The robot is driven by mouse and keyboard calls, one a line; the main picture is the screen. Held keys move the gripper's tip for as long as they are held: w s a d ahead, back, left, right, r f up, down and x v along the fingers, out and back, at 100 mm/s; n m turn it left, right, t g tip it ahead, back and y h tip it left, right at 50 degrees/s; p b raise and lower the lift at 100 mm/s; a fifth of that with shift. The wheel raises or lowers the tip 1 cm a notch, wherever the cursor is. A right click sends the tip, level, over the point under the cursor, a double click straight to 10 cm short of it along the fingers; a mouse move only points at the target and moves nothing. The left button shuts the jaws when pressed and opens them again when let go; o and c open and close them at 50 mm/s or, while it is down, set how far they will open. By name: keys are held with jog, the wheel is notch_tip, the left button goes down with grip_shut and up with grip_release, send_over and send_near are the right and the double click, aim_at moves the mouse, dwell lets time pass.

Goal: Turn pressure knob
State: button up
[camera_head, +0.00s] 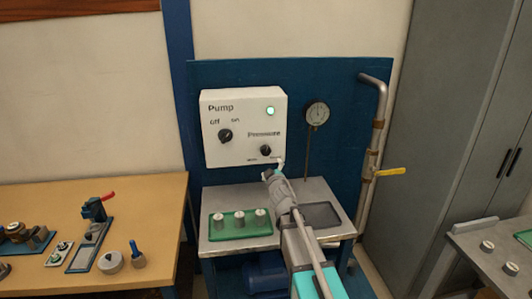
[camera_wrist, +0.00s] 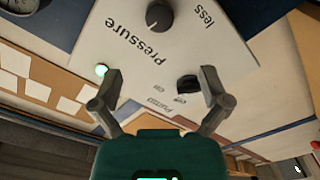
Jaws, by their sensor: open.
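The black round pressure knob (camera_head: 265,150) sits at the lower right of the white pump panel (camera_head: 222,155). It also shows at the top of the wrist view (camera_wrist: 160,15), beside the "Pressure" label. My gripper (camera_head: 276,170) is just below and in front of the panel's lower right corner. In the wrist view its fingers (camera_wrist: 160,77) are spread apart with nothing between them in their grip. The knob lies beyond the fingertips, and no contact shows. The black pump switch knob (camera_head: 225,135) is at the panel's left, and in the wrist view (camera_wrist: 187,84) it appears near one finger.
A green lamp (camera_head: 270,111) glows on the panel. A gauge (camera_head: 317,113) and a pipe with a yellow handle (camera_head: 390,171) are to the right. A green tray (camera_head: 224,233) with white-topped parts stands on the metal bench below. A wooden table (camera_head: 165,205) with tools is left.

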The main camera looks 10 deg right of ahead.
aim_at(266, 152)
jog(key=w, duration=1.3)
jog(key=shift+w, duration=0.1)
jog(key=c, duration=1.1)
jog(key=shift+c, duration=0.2)
jog(key=shift+m, duration=0.7)
jog(key=o, duration=1.1)
jog(key=shift+o, duration=0.2)
